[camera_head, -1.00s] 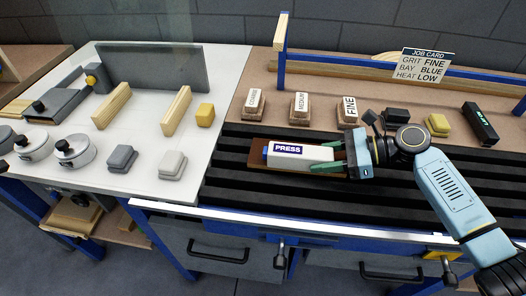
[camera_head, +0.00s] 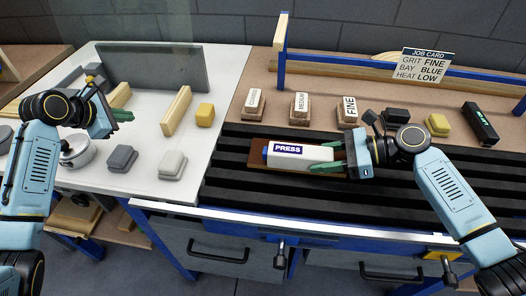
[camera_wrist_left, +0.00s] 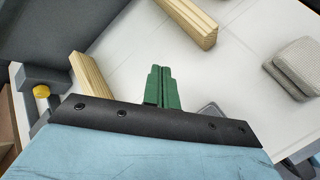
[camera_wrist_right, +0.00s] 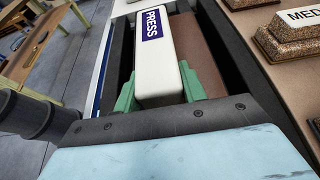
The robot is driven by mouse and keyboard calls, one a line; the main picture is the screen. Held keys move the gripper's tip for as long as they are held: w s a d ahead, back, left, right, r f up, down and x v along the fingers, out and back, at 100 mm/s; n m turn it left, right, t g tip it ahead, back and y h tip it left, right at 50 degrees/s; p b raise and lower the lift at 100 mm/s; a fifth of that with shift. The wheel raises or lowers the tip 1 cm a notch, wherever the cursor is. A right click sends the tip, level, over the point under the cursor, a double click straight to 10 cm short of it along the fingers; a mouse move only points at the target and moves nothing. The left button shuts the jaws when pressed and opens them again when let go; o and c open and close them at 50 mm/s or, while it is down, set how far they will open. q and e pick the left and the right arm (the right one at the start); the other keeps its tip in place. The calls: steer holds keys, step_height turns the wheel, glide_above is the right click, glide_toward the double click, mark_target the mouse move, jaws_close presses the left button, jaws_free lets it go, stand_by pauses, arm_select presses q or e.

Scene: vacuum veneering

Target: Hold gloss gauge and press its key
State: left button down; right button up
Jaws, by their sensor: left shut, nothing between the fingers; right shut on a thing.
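The gloss gauge is a white block (camera_head: 301,157) with a blue PRESS label and a blue end, over a brown panel (camera_head: 257,158) on the dark slatted bed. My right gripper (camera_head: 326,160) is shut on its right end, with green fingers on both sides of it. The right wrist view shows the gauge (camera_wrist_right: 158,60) between the fingers, label facing up. My left gripper (camera_head: 122,115) is shut and empty above the white table, well left of the gauge. In the left wrist view its green fingertips (camera_wrist_left: 162,88) are together. I cannot tell which part is the key.
Sanding blocks marked COARSE (camera_head: 254,103), MEDIUM (camera_head: 299,108) and FINE (camera_head: 349,109) stand behind the bed. Grey blocks (camera_head: 122,158), a yellow block (camera_head: 205,114) and wooden strips (camera_head: 176,110) are on the white table. A job card (camera_head: 423,65) stands at the back.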

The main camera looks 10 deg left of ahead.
mark_target(249, 161)
arm_select(q)
steer(key=d+h, duration=0.1)
steer(key=d, duration=0.3)
steer(key=d+m+h, duration=0.1)
steer(key=d+h, duration=0.1)
steer(key=d, duration=0.3)
steer(key=d+h, duration=0.1)
steer(key=d, duration=0.3)
steer(key=shift+w+d+f+m, duration=0.1)
steer(key=shift+d+f+m, duration=0.15)
steer(key=shift+f+m, duration=0.1)
steer(key=s+d+f+h, duration=0.1)
steer(key=d, duration=0.2)
steer(key=s+d+f+g+h, duration=0.1)
steer(key=s+d, duration=0.1)
steer(key=d, duration=0.1)
steer(key=s+d+h, duration=0.1)
steer(key=d, duration=0.3)
steer(key=shift+s+f+g, duration=0.35)
steer(key=shift+f+g, duration=0.05)
steer(key=d, duration=0.9)
steer(key=shift+d, duration=0.35)
